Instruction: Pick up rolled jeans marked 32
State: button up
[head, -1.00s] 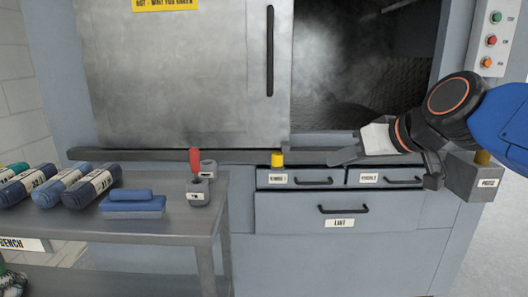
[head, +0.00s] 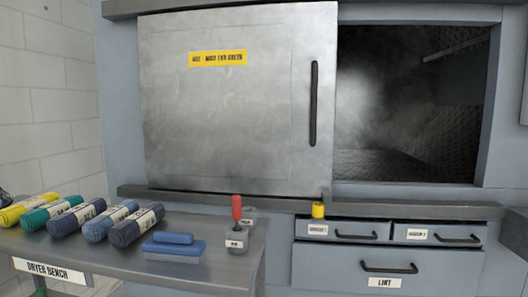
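Several rolled garments with pale paper bands lie side by side on the dryer bench (head: 205,268) at the left of the head view. They are a yellow roll (head: 30,209), a green roll (head: 50,214), a navy roll (head: 64,223), a mid-blue roll (head: 98,230) and a dark blue roll (head: 125,233). The bands carry dark marks, but they are too small for me to tell which one reads 32. My gripper is out of view.
Folded blue cloths (head: 174,250) lie in front of the rolls.

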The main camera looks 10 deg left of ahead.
aim_at(58, 227)
jog(key=u, duration=1.7)
